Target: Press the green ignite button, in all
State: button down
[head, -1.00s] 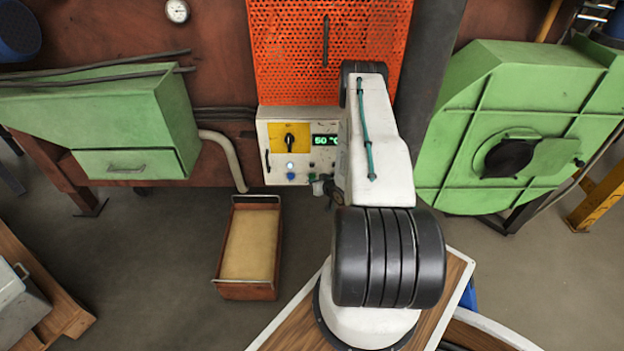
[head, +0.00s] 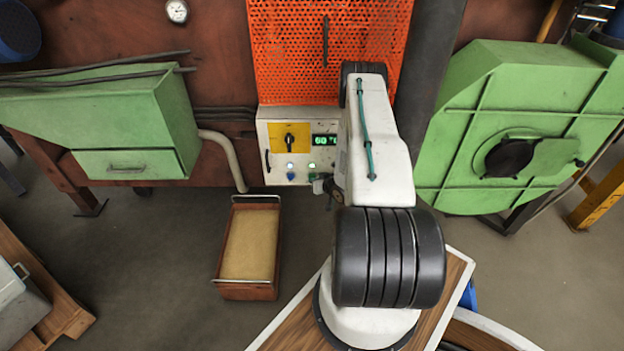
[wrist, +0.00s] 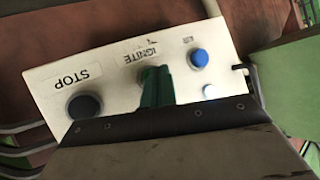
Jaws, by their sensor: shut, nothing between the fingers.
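The green ignite button (head: 311,177) is low on the white control panel (head: 262,140), right of a blue button, in the head view. In the wrist view the panel (wrist: 110,65) appears upside down, with the word IGNITE above the button. My gripper's green fingers (wrist: 153,76) are shut and empty. Their tips overlap the ignite button, covering most of it; they look to be at its face, though contact is hard to see. In the head view my gripper (head: 318,186) is small and partly hidden by my arm.
A black STOP button (wrist: 83,104) and a blue button (wrist: 199,58) flank the ignite button. The panel also has a black rotary knob (head: 289,141) and a green display (head: 325,140).

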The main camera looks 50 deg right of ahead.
dwell(0.4)
jog(key=shift+s+a, duration=0.5)
jog(key=shift+a, duration=0.05)
jog(key=shift+a, duration=0.1)
jog(key=s+a, duration=0.3)
jog(key=shift+s+a, duration=0.1)
jog(key=shift+a, duration=0.2)
dwell(0.9)
